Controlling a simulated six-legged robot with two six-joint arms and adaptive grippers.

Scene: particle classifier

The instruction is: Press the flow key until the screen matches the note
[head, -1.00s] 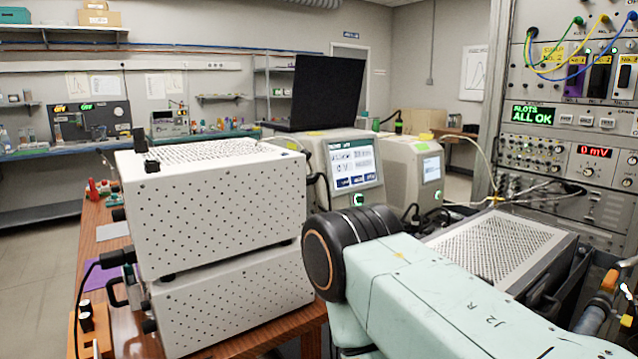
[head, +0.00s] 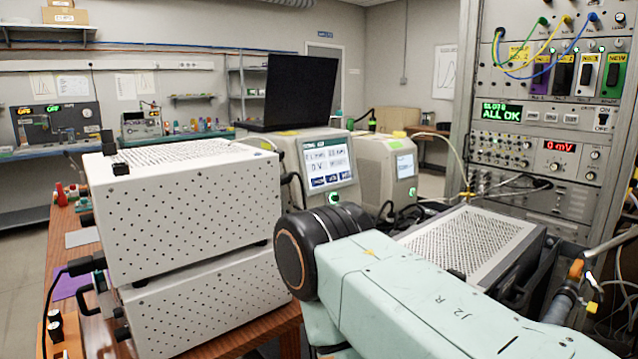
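An instrument (head: 291,153) stands behind the white perforated boxes. Its lit screen (head: 327,160) faces me, with small blurred text, a reading that looks like "0 V", and blue keys (head: 332,179) along the bottom. I cannot read which key is the flow key. A green-lit round button (head: 334,198) sits below the screen. Small yellow patches lie on the instrument tops; I cannot tell whether one is the note. My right arm, marked "J2 R", crosses the lower right. Neither gripper is in view.
Two stacked white boxes (head: 190,222) fill the left front of the wooden table (head: 225,347). A second instrument (head: 386,165) stands right of the first. A black monitor (head: 314,92) rises behind. A rack (head: 560,150) with "ALL OK" and "0 mV" displays stands at right.

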